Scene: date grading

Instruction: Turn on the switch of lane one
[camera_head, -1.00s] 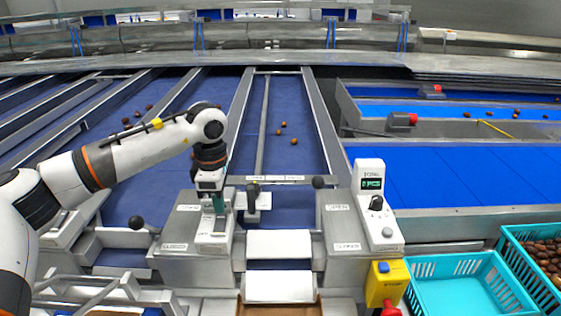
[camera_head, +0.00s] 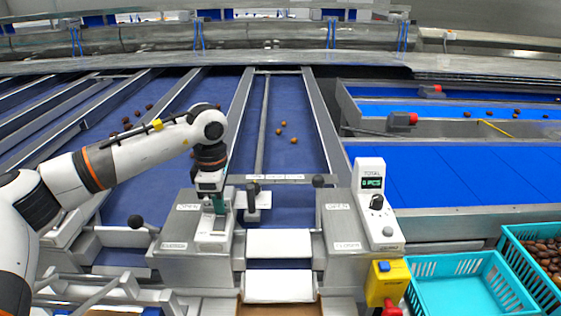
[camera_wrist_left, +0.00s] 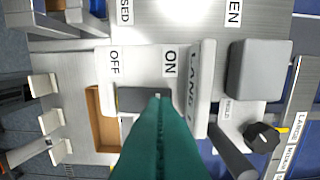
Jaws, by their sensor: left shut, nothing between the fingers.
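The lane one switch box (camera_head: 212,240) is a pale plate on the grey housing left of the middle chute. In the left wrist view its plate (camera_wrist_left: 113,82) carries OFF and ON labels and a raised LANE 1 strip (camera_wrist_left: 198,90). A dark grey rocker (camera_wrist_left: 130,99) sits between the labels, partly hidden by my fingers. My left gripper (camera_head: 219,210) points down over the plate; its teal fingers (camera_wrist_left: 157,98) are shut and empty, with the tips at the rocker on its ON side. I cannot tell whether they touch it or which way it is tilted. My right gripper is not in view.
A lever with a dark knob (camera_head: 253,190) stands close right of my gripper. Turquoise crates (camera_head: 421,262) stand at lower right. Several dates lie on the belts.

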